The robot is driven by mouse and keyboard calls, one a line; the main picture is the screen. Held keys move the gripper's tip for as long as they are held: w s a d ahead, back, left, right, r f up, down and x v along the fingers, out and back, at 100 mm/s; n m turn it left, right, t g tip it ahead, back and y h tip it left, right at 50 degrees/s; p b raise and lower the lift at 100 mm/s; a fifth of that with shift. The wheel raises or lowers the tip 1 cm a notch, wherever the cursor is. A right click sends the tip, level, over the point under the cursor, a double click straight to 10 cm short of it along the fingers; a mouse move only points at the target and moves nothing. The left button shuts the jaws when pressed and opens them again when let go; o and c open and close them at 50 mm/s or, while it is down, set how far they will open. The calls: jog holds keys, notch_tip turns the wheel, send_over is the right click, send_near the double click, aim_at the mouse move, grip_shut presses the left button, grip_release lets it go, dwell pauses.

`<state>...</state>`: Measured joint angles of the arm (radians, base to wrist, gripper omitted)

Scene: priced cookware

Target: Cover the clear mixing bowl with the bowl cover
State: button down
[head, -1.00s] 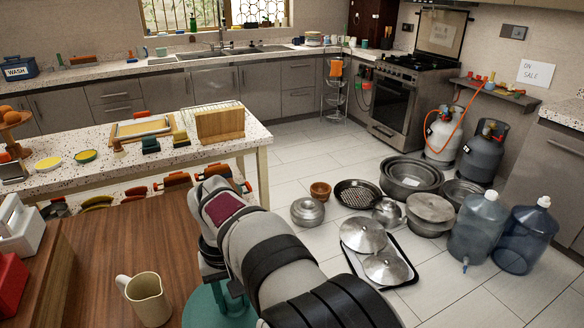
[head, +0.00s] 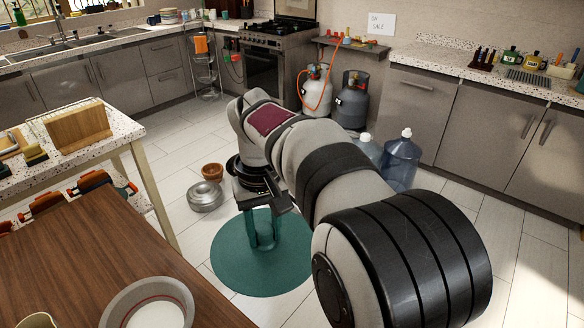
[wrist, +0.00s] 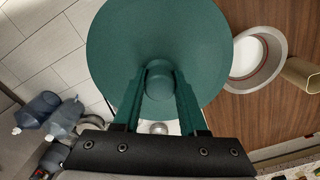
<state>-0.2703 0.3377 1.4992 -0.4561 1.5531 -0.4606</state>
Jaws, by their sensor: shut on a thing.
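My gripper (head: 262,233) is shut on the knob of the bowl cover (head: 230,258), a flat, round teal disc. It holds the cover roughly level, with white floor tiles seen behind it in the head view. In the wrist view the fingers (wrist: 159,88) pinch the knob from both sides and the cover (wrist: 150,28) fills the upper middle. The clear mixing bowl (head: 117,312) has a greyish rim and a pale inside, and stands on the wooden table, cut by the lower picture edge. The bowl (wrist: 281,72) is right of the cover in the wrist view, partly overlapped by it.
The brown wooden table (head: 75,252) also bears a cream pitcher (head: 38,320), close to the bowl. A speckled counter (head: 122,124) with a wooden rack stands behind. A metal pot (head: 205,196), a clay pot (head: 212,170) and blue water jugs (head: 402,160) stand on the floor.

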jog(key=s+a+f+n, duration=0.1)
jog(key=a+f+n, duration=0.1)
jog(key=a, duration=0.7)
jog(key=s+a+f+n, duration=0.2)
jog(key=a+f, duration=0.1)
jog(key=a, duration=0.5)
jog(key=s+a+f+n, duration=0.1)
jog(key=a+f+n, duration=0.1)
jog(key=a, duration=0.7)
jog(key=shift+s+a+f, duration=0.2)
jog(key=shift+a+f, duration=0.15)
jog(key=shift+f, duration=0.45)
jog(key=shift+d+f, duration=0.1)
jog(key=shift+f, duration=2.35)
jog(key=shift+f, duration=0.95)
jog(key=shift+f, duration=0.25)
